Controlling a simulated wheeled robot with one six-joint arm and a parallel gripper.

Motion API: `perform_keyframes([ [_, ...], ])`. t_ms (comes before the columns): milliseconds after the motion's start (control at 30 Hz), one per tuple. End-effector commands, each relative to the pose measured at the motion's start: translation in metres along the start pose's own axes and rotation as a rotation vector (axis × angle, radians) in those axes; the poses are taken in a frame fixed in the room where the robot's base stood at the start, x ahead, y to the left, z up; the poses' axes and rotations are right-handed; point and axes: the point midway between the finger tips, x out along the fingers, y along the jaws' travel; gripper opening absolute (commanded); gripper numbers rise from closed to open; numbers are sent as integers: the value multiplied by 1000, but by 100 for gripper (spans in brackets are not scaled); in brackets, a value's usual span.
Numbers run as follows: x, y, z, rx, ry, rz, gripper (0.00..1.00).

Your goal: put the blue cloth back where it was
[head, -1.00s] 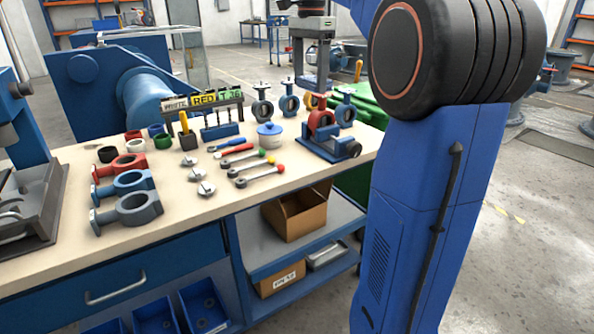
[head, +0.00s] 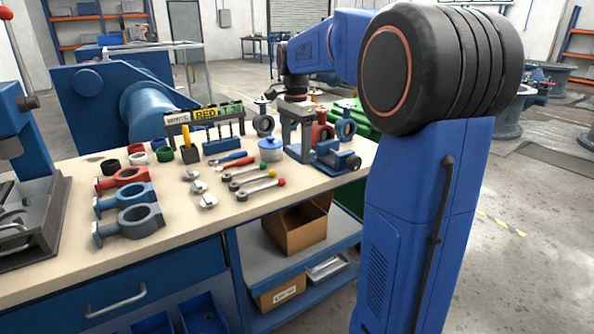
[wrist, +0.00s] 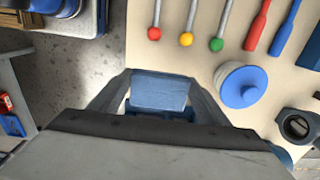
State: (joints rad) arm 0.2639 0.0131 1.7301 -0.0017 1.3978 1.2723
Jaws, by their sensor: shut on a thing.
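My gripper (wrist: 158,78) has its two grey fingers on either side of a blue piece (wrist: 158,93), which looks like the folded blue cloth, and is shut on it. In the head view my gripper (head: 297,130) points down over the right part of the workbench (head: 215,225), close to the blue vise (head: 337,158). The cloth cannot be made out clearly in the head view. Its underside is hidden, so I cannot tell whether it touches the bench.
A white pot with a blue lid (head: 270,149) stands close left of my gripper. Ball-ended levers (head: 258,188), screwdrivers (head: 230,160) and valve bodies (head: 130,220) lie further left. Valves (head: 345,125) stand behind the vise. A narrow bare strip runs along the bench's front edge.

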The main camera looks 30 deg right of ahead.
Motion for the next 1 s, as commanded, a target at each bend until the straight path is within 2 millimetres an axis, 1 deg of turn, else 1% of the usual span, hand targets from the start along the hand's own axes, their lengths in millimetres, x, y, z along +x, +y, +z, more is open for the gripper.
perform_keyframes([
  [33,9,1,0,0,-1,2,45],
  [100,18,1,0,0,-1,2,45],
  [367,35,0,0,0,-1,2,45],
  [500,53,0,0,0,-1,3,45],
  [600,63,0,0,0,-1,2,45],
  [967,66,0,0,0,0,1,45],
  [1000,67,0,0,0,0,0,72],
])
